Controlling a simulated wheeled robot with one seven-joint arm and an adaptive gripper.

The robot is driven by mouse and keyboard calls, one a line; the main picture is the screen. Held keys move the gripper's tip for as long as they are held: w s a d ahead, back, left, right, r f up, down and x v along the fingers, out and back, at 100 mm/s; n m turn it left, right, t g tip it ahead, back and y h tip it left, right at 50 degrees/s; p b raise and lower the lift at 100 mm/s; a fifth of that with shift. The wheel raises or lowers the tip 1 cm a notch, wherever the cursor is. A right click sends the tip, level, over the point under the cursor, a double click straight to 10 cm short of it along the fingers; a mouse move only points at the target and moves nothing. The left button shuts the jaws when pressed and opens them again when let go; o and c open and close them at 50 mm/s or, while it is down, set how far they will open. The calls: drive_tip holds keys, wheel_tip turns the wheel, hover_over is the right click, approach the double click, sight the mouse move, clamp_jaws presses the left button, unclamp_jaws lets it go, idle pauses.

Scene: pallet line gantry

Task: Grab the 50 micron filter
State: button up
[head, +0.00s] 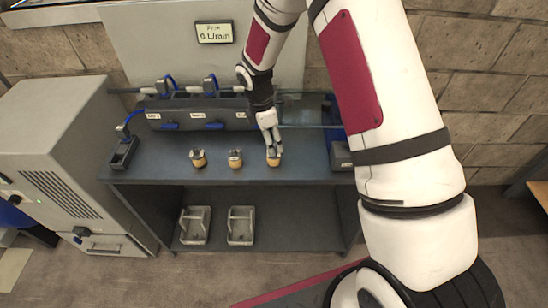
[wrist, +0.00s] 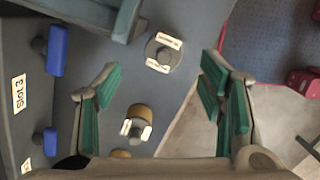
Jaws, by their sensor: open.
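Three small tan filters stand on the dark bench (head: 220,176) in the head view: a left filter with a dark top (head: 198,158), a middle filter (head: 235,160) and a right filter (head: 273,162). My gripper (head: 273,151) is over the right one and partly covers it. In the wrist view my open gripper (wrist: 160,98) has green-padded fingers. A tan filter with white labels (wrist: 138,116) shows between and below the fingers; a grey-topped piece with white labels (wrist: 163,52) stands farther up. Another tan top (wrist: 120,154) is mostly hidden. The label print is too small to read.
A dark housing with blue levers (head: 215,114) lines the bench back; a "Slot 3" label (wrist: 18,93) shows in the wrist view. Two grey trays (head: 241,225) sit on the lower shelf. A grey cabinet (head: 62,160) stands left. The bench front is clear.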

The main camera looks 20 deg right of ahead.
drive_tip(key=shift+s+d+f+p, duration=0.1)
drive_tip(key=shift+d+f+p, duration=0.15)
drive_tip(key=shift+f, duration=0.95)
drive_tip(key=shift+s+d+f+p, duration=0.15)
drive_tip(key=shift+f+p, duration=0.1)
drive_tip(key=shift+f, duration=0.95)
drive_tip(key=shift+w+d+f+p, duration=0.1)
drive_tip(key=shift+d+f+p, duration=0.15)
drive_tip(key=shift+f, duration=0.95)
drive_tip(key=shift+c, duration=0.3)
drive_tip(key=c, duration=1.3)
drive_tip(key=shift+r, duration=0.1)
